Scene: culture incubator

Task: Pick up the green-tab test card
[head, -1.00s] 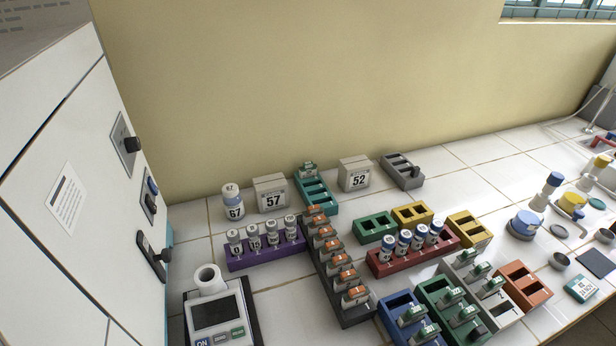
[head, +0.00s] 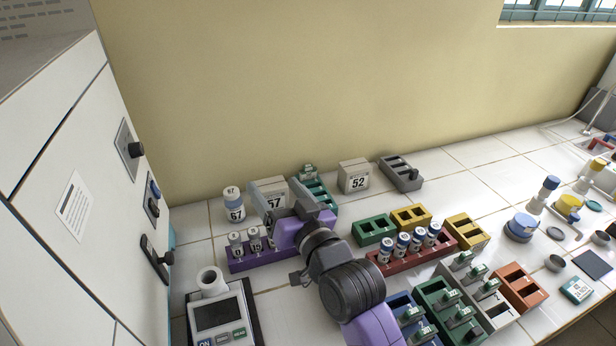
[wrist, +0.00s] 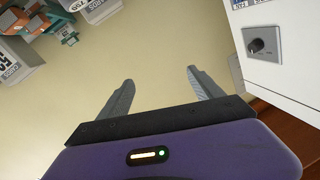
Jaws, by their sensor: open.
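Several cards with green tabs show in the head view. One (head: 307,171) stands at the far end of the teal rack (head: 327,208). Others stand in the green rack (head: 430,292), the blue rack (head: 394,301) and the light grey rack (head: 506,318) at the front. I cannot tell which one the task means. My gripper (head: 285,190) is over the back left of the bench, in front of the box marked 57 and partly covering the teal rack. In the wrist view my gripper (wrist: 158,82) is open with nothing between its fingers.
A purple rack of vials (head: 238,265) is left of my arm, a red rack of blue-capped vials (head: 384,268) right of it. A box marked 52 (head: 355,176) and a dark grey rack (head: 405,180) stand behind. A white cabinet (head: 60,150) borders the left.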

